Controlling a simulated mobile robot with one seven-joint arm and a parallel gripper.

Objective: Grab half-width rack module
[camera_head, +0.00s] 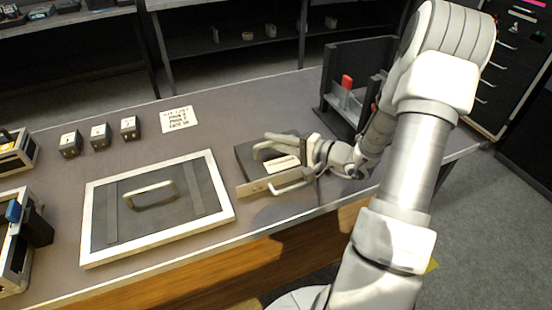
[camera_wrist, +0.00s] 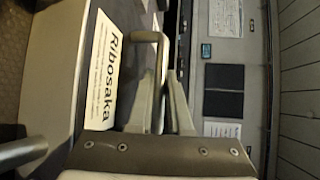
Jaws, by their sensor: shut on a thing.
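The half-width rack module (camera_head: 247,157) is a dark box with a pale front panel, lying on the bench right of the large framed panel. It has a light handle on top and another on its front. A white label reading "Ribosaka" lies on its top face, clear in the wrist view (camera_wrist: 103,75). My gripper (camera_head: 308,152) reaches the module from the right. In the wrist view its fingers (camera_wrist: 163,85) are closed around the pale top handle (camera_wrist: 147,37). The fingers and wrist hide part of the module's right side. The module appears to rest on the bench.
A large pale-framed panel (camera_head: 90,225) with a handle lies just left of the module. Several small dark blocks (camera_head: 100,136) and a printed card (camera_head: 178,119) lie behind. An open dark rack (camera_head: 335,110) with a red-topped item stands back right. Framed units sit far left.

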